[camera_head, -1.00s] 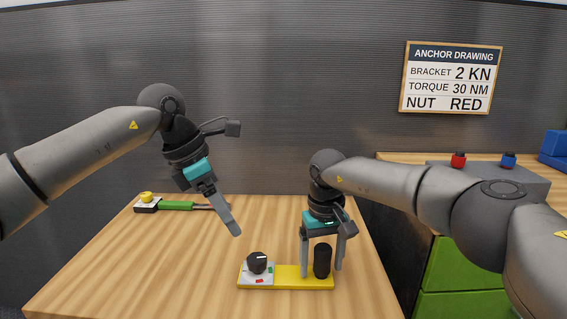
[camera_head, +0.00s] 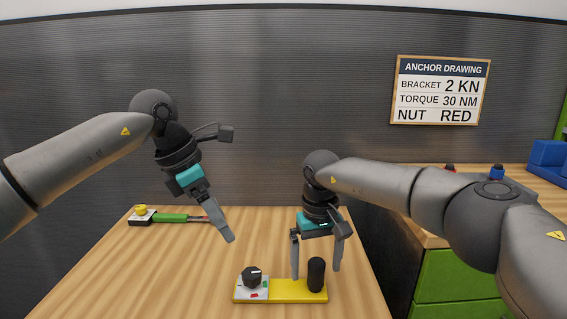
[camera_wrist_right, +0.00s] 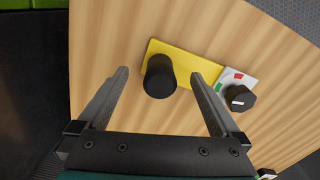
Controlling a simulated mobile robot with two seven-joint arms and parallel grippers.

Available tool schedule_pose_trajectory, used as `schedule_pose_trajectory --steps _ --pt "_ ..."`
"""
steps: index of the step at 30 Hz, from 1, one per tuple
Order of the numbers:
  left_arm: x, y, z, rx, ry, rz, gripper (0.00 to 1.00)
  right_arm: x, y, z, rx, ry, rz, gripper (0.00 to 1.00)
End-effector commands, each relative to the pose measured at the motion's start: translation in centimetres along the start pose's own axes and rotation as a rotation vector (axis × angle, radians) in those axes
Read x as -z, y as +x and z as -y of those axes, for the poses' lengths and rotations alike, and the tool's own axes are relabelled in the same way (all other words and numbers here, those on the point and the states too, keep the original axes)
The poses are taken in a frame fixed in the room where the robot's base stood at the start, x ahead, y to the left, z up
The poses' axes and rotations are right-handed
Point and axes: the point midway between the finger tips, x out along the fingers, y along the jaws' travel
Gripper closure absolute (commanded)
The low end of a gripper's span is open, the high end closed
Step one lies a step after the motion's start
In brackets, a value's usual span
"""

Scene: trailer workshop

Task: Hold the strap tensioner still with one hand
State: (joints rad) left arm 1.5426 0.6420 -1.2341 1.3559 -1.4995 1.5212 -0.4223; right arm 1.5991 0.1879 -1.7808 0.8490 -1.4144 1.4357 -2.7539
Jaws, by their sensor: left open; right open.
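The strap tensioner appears to be the yellow plate (camera_head: 287,291) on the table, with an upright black cylindrical grip (camera_head: 316,276) at its right end and a black dial knob (camera_head: 252,276) on a white pad at its left. My right gripper (camera_head: 317,272) is open, pointing down over the grip. In the right wrist view, the black grip (camera_wrist_right: 159,77) stands between the spread fingertips, with gaps on both sides and no contact visible. My left gripper (camera_head: 224,233) is empty in the air, up and left of the dial; its fingers overlap in view.
The wooden table (camera_head: 130,270) is clear left of the tensioner. A green-drawer cabinet (camera_head: 455,270) stands right, beyond a dark gap. A sign (camera_head: 440,90) hangs on the wall.

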Motion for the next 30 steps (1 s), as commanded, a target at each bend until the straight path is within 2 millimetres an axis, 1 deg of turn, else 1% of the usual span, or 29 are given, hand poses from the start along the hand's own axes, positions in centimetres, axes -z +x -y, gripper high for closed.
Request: schedule_pose_trajectory --steps 1,19,23,30 --pt "-0.2 -0.6 0.0 0.0 0.0 0.0 0.18 0.0 -0.8 0.0 0.0 0.0 -0.001 0.0" --pt "-1.7 -4.1 0.0 0.0 0.0 0.0 0.18 0.0 -5.5 0.0 0.001 0.0 0.0 0.0" --pt "-1.8 -4.4 0.0 0.0 0.0 0.0 0.18 0.0 -6.0 0.0 0.0 0.0 0.0 0.0" --pt "-1.8 -4.3 0.0 0.0 0.0 0.0 0.18 0.0 -5.8 0.0 0.0 0.0 0.001 0.0"
